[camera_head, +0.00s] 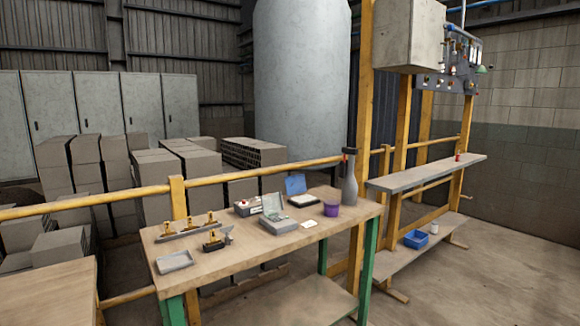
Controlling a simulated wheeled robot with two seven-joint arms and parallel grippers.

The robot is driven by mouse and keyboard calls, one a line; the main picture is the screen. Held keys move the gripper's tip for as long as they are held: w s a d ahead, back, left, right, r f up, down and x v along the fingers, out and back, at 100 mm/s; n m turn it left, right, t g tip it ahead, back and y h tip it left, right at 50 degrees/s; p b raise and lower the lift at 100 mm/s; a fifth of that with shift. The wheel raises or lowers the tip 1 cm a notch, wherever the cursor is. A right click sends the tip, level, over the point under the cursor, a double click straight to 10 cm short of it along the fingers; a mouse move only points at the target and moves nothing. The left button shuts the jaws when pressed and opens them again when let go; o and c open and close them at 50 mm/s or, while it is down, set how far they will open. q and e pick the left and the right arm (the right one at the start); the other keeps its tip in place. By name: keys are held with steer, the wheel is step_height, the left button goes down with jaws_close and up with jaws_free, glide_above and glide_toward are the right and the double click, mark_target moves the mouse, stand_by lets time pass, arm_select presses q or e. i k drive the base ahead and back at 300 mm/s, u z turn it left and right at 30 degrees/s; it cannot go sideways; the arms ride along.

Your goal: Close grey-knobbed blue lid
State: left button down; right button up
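A blue lid (296,184) stands raised at the back of a low dark box (315,202) with a pale inside, on the wooden workbench (250,255). The lid looks open and tilted up. Its grey knob is too small to make out. Neither of my grippers is in view.
Left of the box stand an open grey-green case (279,224) and a small container with red bits (248,207). A purple cup (332,210) and a grey bottle (349,185) stand to its right. A grey tray (175,261) lies at the front left. The bench's front middle is clear.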

mark_target(295, 184)
steer(key=i, duration=1.25)
steer(key=z, duration=0.25)
